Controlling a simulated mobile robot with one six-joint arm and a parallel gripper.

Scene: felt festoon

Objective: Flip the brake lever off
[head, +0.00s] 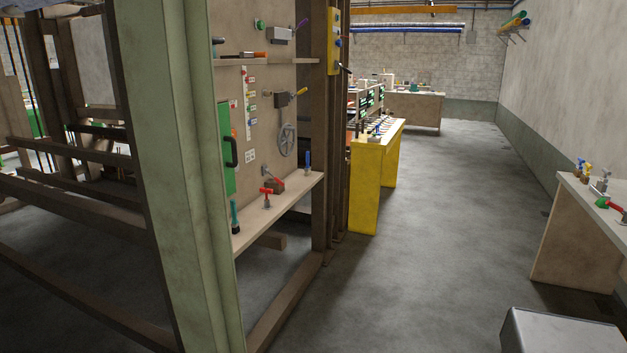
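I cannot tell which handle is the brake lever; no label is readable at this size. On the panel behind the green post, a lever with a yellow grip (300,92) sticks out to the right from a dark mount. Above it, a grey box (281,35) carries a dark-tipped lever (302,24). A black-handled lever (345,69) projects from the yellow control box (334,40) on the brown post. Red-handled valves (267,192) stand on the shelf below. My gripper is not in view.
A green post (175,150) and brown beams (75,195) block the left side. A yellow bench (365,185) stands past the panel. A wooden bench (575,235) with valves stands at the right wall. The grey floor (450,220) between the benches is clear.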

